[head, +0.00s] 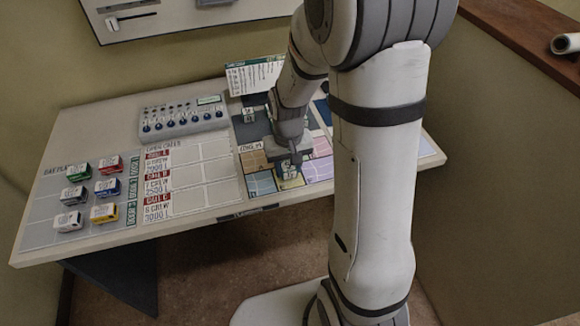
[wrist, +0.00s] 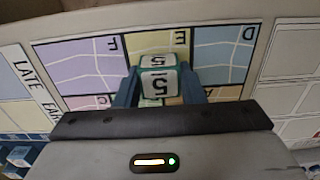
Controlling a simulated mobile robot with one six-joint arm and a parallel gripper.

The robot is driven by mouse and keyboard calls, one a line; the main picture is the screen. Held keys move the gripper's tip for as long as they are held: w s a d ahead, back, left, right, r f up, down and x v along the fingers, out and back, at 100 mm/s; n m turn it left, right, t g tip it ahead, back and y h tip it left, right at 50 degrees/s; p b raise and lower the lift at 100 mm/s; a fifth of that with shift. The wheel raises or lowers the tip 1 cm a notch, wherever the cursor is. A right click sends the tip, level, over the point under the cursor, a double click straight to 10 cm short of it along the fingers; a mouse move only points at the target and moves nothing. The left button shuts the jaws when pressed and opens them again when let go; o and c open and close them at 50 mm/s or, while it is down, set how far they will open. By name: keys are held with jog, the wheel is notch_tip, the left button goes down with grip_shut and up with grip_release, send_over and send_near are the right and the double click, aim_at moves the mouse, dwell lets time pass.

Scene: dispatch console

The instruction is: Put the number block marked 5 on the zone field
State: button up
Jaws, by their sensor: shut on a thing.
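The number block marked 5 (wrist: 157,82) is white with green edges and sits between the blue fingers of my gripper (wrist: 155,92). My gripper is shut on it, and the 5 shows on two of its faces. In the head view my gripper (head: 288,168) is over the coloured zone map near the front of the desk. The zone map has lettered fields: lilac F (wrist: 82,65), yellow E (wrist: 200,50) and blue D (wrist: 225,55). The block covers part of the yellow field E; I cannot tell whether it touches the surface. The nearer fields are mostly hidden by my gripper.
Several small vehicle blocks (head: 108,187) stand on the left of the desk (head: 150,235). A knob panel (head: 182,117) stands at the back, beside a printed card (head: 252,76). A call table with empty cells (head: 205,172) lies left of the map.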

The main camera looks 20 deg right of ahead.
jog(key=shift+f, duration=0.45)
jog(key=shift+f, duration=0.15)
jog(key=o, duration=1)
jog(key=shift+c, duration=0.2)
